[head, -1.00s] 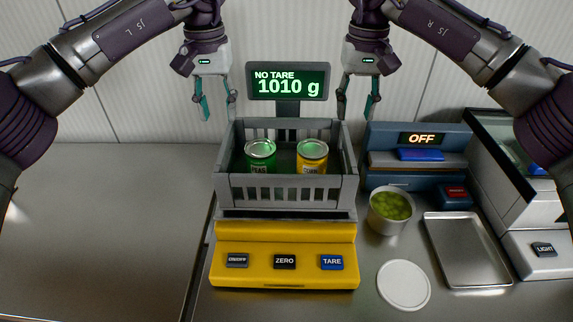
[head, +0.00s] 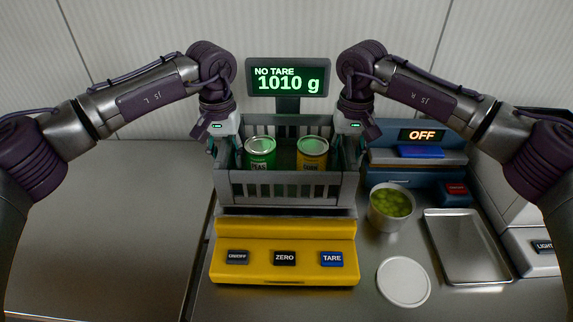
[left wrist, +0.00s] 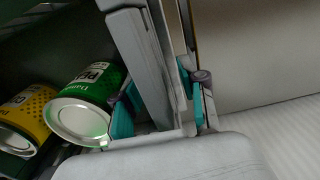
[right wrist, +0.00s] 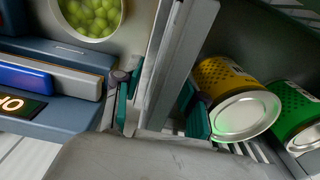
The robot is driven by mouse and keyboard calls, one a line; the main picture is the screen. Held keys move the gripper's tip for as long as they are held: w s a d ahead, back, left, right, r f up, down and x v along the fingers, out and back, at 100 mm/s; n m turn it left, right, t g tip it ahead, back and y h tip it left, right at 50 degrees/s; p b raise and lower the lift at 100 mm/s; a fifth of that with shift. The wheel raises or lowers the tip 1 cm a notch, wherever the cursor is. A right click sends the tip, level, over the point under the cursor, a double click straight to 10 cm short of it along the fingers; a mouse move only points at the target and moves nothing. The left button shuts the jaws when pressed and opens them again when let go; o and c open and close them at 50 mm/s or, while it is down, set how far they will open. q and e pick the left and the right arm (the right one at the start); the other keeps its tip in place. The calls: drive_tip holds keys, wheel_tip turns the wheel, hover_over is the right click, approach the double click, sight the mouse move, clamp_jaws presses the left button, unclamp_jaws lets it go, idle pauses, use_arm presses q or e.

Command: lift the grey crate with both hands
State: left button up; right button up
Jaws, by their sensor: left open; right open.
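The grey crate (head: 286,188) sits on the yellow scale (head: 284,250) and holds a green can (head: 260,155) and a yellow can (head: 312,155). My left gripper (head: 224,148) is open at the crate's left wall; in the left wrist view its teal fingers (left wrist: 158,106) stand on either side of the wall (left wrist: 143,60). My right gripper (head: 345,148) is open at the right wall; in the right wrist view its teal fingers (right wrist: 160,108) stand on either side of that wall (right wrist: 178,60). In the head view the fingertips are mostly hidden.
The scale display (head: 287,78) behind the crate reads 1010 g. To the right stand a bowl of green items (head: 391,205), a blue device (head: 420,160) reading OFF, a metal tray (head: 467,250) and a white lid (head: 403,282). The counter at left (head: 110,230) is clear.

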use_arm(q)
drive_tip(key=shift+f, duration=0.3)
use_arm(e)
drive_tip(key=shift+f, duration=0.3)
use_arm(q)
drive_tip(key=shift+c, duration=0.4)
use_arm(e)
drive_tip(key=shift+c, duration=0.4)
use_arm(q)
clamp_jaws()
use_arm(e)
clamp_jaws()
use_arm(q)
drive_tip(key=shift+r, duration=0.1)
use_arm(e)
drive_tip(key=shift+r, duration=0.1)
